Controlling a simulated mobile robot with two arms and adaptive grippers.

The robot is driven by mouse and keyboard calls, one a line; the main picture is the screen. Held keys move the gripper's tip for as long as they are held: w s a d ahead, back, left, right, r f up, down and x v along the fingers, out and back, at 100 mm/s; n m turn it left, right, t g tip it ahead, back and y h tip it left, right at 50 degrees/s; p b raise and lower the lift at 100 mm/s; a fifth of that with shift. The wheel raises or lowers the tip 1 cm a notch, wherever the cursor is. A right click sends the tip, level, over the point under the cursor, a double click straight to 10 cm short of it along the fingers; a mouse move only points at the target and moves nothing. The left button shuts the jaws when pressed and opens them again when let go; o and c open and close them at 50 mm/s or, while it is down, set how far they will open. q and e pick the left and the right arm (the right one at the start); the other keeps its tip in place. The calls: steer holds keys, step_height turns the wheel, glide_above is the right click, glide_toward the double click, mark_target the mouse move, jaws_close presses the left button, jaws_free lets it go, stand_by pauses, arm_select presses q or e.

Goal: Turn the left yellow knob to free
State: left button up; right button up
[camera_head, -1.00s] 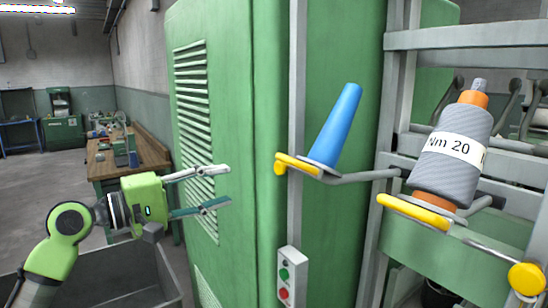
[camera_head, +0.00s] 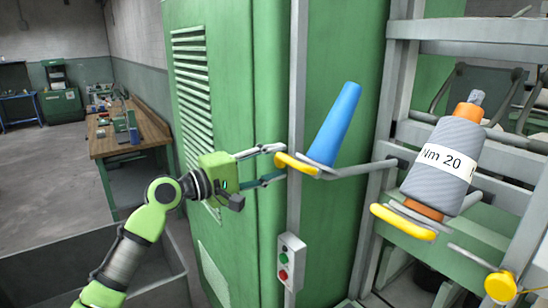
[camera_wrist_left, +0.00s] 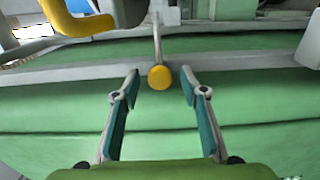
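The left yellow knob (camera_head: 297,164) is on the machine's front, at the foot of a tilted blue cone (camera_head: 336,125). My left gripper (camera_head: 277,163) is just left of it, open, with its fingertips close to the knob. In the left wrist view a round yellow knob (camera_wrist_left: 160,77) shows between the spread fingertips (camera_wrist_left: 160,87), a little beyond them. I see no finger touching it. My right gripper is not in view.
A grey bobbin (camera_head: 440,168) marked "Nm 20" stands to the right, with another yellow handle (camera_head: 403,221) below it and a round yellow knob (camera_head: 500,287) lower right. A post (camera_head: 298,80) and button box (camera_head: 291,263) are near the gripper.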

arm_select(q)
steer(key=c, duration=1.1)
steer(key=shift+c, duration=0.2)
